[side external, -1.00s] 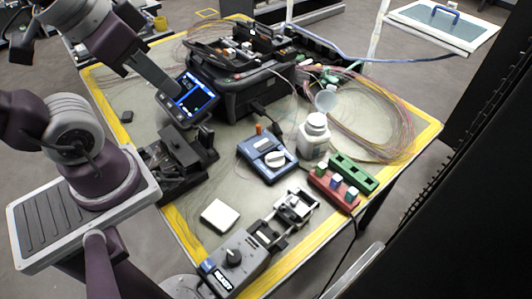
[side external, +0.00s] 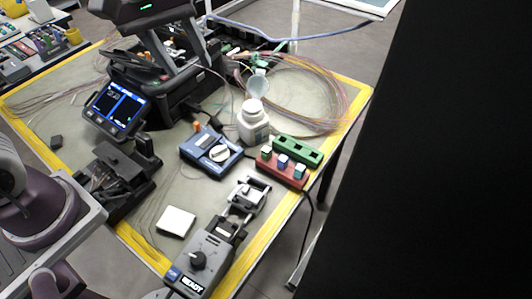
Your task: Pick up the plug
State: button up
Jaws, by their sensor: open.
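Small plug-like pieces with green, blue and white tops, including a blue-topped one (side external: 283,160), stand in a red block (side external: 283,174) on the right side of the table. Which of them is the plug I cannot tell.
A green block (side external: 297,151) with empty slots lies behind the red block. A white bottle (side external: 253,122), a blue device (side external: 211,154), a grey unit with a knob (side external: 203,262) and a screen (side external: 118,107) stand nearby. Loose fibres (side external: 310,90) coil at the back right.

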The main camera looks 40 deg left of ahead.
jog(key=w+d+f+n+g, duration=0.1)
jog(key=w+d+f+n, duration=0.15)
jog(key=w+f, duration=0.3)
jog(key=n+g, duration=0.2)
jog(key=n, duration=0.5)
send_over(266, 149)
jog(key=shift+y, duration=0.3)
jog(key=f, duration=1.2)
jog(key=w+f, duration=0.1)
jog(key=f, duration=0.9)
jog(key=s+f, duration=0.1)
jog(key=f, duration=0.2)
jog(key=shift+d, duration=0.1)
jog(key=shift+r, duration=0.1)
grip_shut()
